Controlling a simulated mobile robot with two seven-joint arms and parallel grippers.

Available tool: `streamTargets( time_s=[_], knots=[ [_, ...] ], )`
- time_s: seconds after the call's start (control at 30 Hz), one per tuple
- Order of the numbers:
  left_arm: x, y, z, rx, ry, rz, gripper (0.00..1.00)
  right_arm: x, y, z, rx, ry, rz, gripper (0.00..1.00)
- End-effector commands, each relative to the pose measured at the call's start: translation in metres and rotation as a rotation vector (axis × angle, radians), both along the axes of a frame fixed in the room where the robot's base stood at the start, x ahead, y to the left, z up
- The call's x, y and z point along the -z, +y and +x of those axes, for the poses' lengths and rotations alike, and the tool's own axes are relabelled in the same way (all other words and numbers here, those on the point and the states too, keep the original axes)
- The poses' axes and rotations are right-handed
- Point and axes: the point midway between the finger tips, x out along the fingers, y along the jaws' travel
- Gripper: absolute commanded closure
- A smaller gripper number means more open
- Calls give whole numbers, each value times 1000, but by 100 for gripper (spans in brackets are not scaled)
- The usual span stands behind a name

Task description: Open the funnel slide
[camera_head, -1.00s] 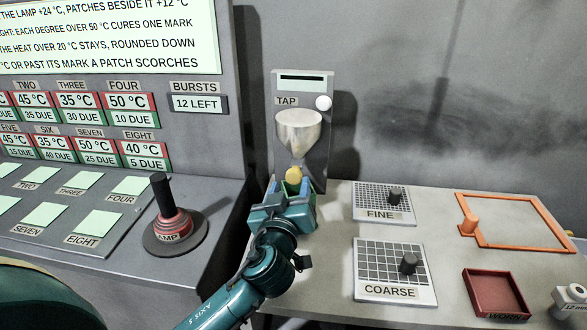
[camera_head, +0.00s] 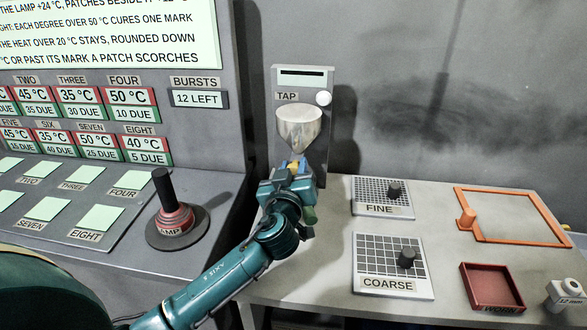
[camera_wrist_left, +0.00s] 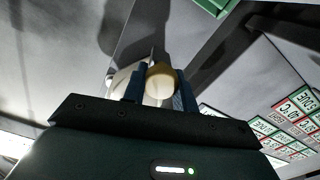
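The tap's funnel (camera_head: 299,127) is a pale metal cone on the grey tap panel (camera_head: 318,84). A yellow knob (camera_head: 293,162), which I take to be the slide's handle, sits below its tip. It also shows in the left wrist view (camera_wrist_left: 161,82), at the end of my gripper. My left gripper (camera_head: 292,170) is right at the knob. In the wrist view its blue fingers stand on either side of the knob; I cannot tell whether they press on it. The slide itself is mostly hidden by the gripper. My right gripper is out of view.
A bench to the right holds the FINE sieve (camera_head: 370,191), the COARSE sieve (camera_head: 375,270), an orange frame (camera_head: 540,210) and a red tray (camera_head: 485,300). A black lamp lever (camera_head: 163,190) stands left of my arm on the oven console.

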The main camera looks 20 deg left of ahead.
Motion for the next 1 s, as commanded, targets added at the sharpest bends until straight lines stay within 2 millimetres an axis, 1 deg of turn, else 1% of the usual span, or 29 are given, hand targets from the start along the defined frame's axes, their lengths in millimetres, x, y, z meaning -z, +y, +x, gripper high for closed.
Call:
streamTargets(
  time_s=[0.03,0.3,0.33,0.53,0.7,0.8,1.0],
  knots=[
    [0,0,0,0,0,0,76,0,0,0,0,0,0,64],
    [0,0,0,0,0,0,98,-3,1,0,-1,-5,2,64],
    [0,0,0,0,0,0,100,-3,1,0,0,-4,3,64],
    [0,0,-1,0,1,-1,100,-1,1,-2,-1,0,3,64],
    [4,-7,-19,3,1,-7,100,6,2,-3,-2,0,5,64],
    [2,-8,-27,1,1,-4,100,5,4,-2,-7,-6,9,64],
    [0,-8,-28,0,0,-1,100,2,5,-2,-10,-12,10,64]
  ],
)
